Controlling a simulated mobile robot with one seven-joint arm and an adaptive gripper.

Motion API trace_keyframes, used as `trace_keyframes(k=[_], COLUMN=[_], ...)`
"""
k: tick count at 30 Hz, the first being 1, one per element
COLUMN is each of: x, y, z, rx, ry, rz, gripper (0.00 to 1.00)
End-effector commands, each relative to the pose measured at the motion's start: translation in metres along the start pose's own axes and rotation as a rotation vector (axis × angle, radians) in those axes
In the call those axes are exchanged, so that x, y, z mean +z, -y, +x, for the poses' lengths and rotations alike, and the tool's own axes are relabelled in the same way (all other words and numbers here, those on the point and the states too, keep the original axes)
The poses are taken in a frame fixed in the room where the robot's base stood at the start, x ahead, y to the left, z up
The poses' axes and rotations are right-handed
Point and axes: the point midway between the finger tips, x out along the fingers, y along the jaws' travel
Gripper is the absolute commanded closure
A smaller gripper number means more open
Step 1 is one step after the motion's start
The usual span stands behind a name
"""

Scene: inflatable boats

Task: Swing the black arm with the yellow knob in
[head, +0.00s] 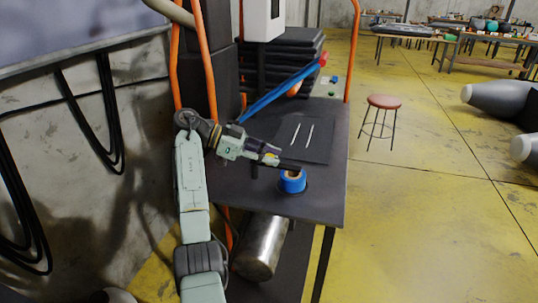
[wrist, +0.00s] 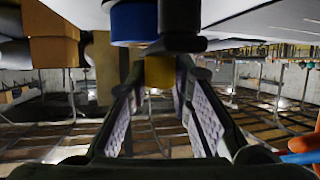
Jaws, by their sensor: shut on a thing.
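The yellow knob (wrist: 159,71) sits between the two fingers of my gripper (wrist: 158,88) in the wrist view, and the fingers are shut on it. A little yellow of the knob (head: 270,155) shows at the fingertips in the head view. The black arm (head: 288,167) extends from the fingertips to the right, above the dark tabletop; its dark end also shows above the knob in the wrist view (wrist: 181,43). My gripper (head: 269,156) hides part of the arm and knob.
The dark table (head: 322,207) carries a black mat (head: 318,145) with two white strips. A blue bar (head: 280,92) with a red end slants behind my gripper. Orange posts (head: 209,75) stand close to my arm. A metal cylinder (head: 262,250) lies below; a red stool (head: 384,102) stands right.

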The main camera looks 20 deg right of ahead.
Motion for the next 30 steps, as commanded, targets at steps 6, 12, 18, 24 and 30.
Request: trace_keyframes(k=[6,12,18,24,30], x=[-0.0001,0.0001,0.0002,0.0002,0.0001], y=[-0.0009,-0.0011,-0.0009,-0.0007,-0.0006], z=[-0.0002,0.0,0.0001,0.0002,-0.0001], rx=[0.01,0.01,0.009,0.008,0.008], ry=[0.001,0.001,0.001,0.001,0.001], rz=[0.004,0.003,0.003,0.003,0.003], gripper=[1.0,1.0,0.68,0.59,0.59])
